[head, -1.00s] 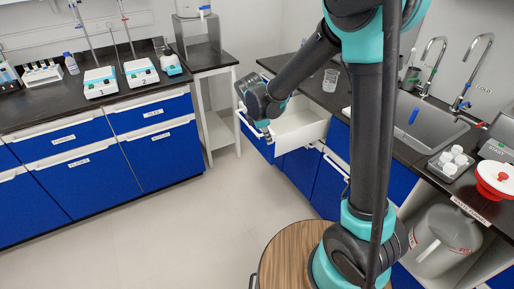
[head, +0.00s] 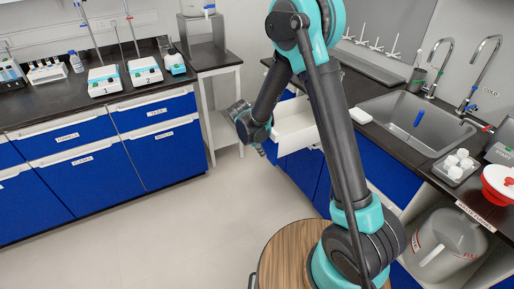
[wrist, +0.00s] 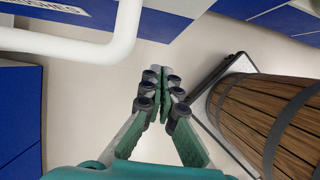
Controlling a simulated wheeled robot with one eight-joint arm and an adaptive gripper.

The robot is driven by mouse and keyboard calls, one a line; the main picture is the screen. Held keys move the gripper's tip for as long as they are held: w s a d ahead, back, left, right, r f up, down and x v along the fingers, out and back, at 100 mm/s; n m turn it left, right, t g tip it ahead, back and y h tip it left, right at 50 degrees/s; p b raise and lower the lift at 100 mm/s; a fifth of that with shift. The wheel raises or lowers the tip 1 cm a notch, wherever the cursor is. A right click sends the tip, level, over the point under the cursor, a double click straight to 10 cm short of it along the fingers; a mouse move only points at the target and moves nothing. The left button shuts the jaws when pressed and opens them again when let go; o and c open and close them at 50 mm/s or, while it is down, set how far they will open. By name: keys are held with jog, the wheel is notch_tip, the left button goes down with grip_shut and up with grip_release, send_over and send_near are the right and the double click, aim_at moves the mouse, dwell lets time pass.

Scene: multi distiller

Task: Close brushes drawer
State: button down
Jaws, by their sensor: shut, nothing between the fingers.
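The open drawer (head: 297,131) juts out from the blue cabinet run on the right, with its white side wall showing. In the wrist view, its blue front has a partly cut-off label reading "…SHES" (wrist: 45,6). A thick white bar handle (wrist: 90,48) curves across the upper left, close to my gripper. My gripper (head: 262,153) hangs in front of the drawer and hides most of its front in the head view. In the wrist view, the fingers (wrist: 163,75) are shut and empty, apart from the handle and to its right.
A wooden barrel (wrist: 265,115) on a base stands right of my gripper in the wrist view. Blue cabinets (head: 90,175) line the left wall. A side table (head: 220,75) stands in the corner. The sink counter (head: 400,140) is on the right. The floor (head: 190,220) between is clear.

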aim_at(269, 150)
jog(key=shift+w+d+r, duration=0.1)
jog(key=shift+w+d, duration=0.35)
jog(key=shift+d, duration=0.3)
jog(key=shift+w+d+r, duration=0.1)
jog(key=shift+w+d, duration=0.35)
jog(key=shift+d, duration=0.25)
jog(key=w+d, duration=0.8)
jog(key=d, duration=0.3)
jog(key=w+d, duration=0.7)
jog(key=d, duration=0.5)
jog(key=shift+w+d, duration=0.2)
jog(key=shift+w, duration=0.2)
